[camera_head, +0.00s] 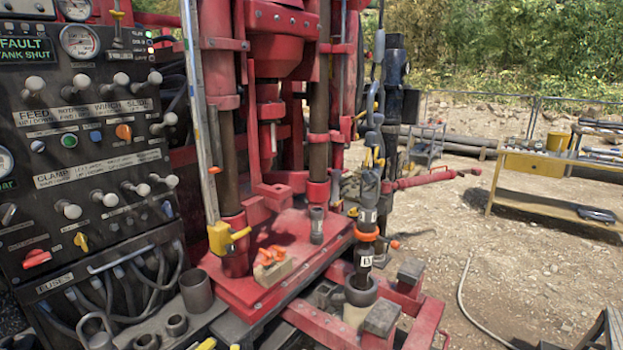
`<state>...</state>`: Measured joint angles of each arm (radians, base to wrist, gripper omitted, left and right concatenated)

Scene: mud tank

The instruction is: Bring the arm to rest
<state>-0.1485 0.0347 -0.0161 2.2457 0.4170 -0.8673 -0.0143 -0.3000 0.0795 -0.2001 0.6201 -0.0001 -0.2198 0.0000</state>
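Neither of my grippers nor either of my arms shows clearly in the head view. In front of me stands a red drill rig (275,165) with upright columns. A black tool (365,225) with an orange ring and white letter labels stands upright at the rig's right side. Its lower end is at a grey cup-like holder (357,298), and a hook and chain (374,125) hang just above its top. Whether the hook is joined to it I cannot tell.
A control panel (85,150) with levers and gauges fills the left. A red deck (285,262) carries a small block with orange pieces (271,266). A yellow bench (520,165) stands at the right. A hose (470,308) lies on open gravel.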

